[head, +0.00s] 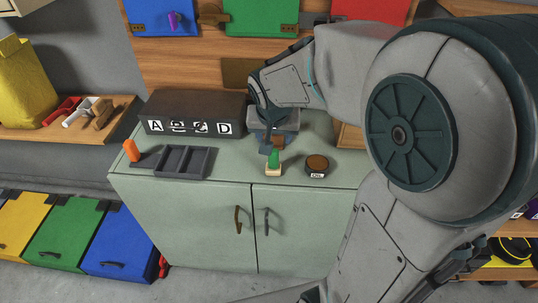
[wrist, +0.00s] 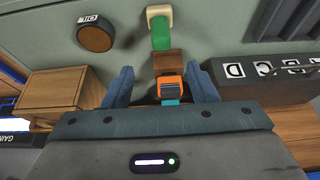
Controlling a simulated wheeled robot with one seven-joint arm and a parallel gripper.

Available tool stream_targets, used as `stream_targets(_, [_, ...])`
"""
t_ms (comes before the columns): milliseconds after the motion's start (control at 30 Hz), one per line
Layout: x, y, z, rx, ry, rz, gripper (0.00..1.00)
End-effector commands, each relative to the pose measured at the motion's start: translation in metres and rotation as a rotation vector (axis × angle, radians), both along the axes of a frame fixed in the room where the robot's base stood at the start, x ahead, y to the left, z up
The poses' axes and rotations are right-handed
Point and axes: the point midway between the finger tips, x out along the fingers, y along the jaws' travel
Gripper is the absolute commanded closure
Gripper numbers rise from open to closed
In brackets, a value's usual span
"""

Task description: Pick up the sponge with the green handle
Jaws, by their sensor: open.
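The sponge with the green handle (head: 274,158) stands on the cabinet top near its front edge, its pale block underneath. It also shows in the wrist view (wrist: 161,38), ahead of the fingers. My gripper (wrist: 161,73) is open, its two blue fingers apart, and does not touch the green handle. In the head view my gripper (head: 270,136) is just behind the sponge, partly hidden by my arm. A brown block (wrist: 167,62) and an orange piece (wrist: 171,88) show between the fingers in the wrist view; I cannot tell whether they touch them.
A round oil tin (head: 317,163) stands right of the sponge. A dark divided tray (head: 183,162) and an orange-handled item (head: 131,150) lie to the left. A dark lettered box (head: 192,112) stands behind. The green cabinet top (head: 238,171) is bare between tray and sponge.

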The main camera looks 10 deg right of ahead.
Motion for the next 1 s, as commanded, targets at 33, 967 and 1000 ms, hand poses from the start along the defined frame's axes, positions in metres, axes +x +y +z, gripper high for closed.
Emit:
stream_targets(33, [0.002, -0.001, -0.011, -0.001, 0.007, 0.000, 0.47])
stream_targets(967, [0.041, -0.011, -0.109, -0.001, 0.003, 0.002, 0.47])
stream_targets(1000, [0.042, -0.011, -0.111, 0.000, 0.002, 0.003, 0.47])
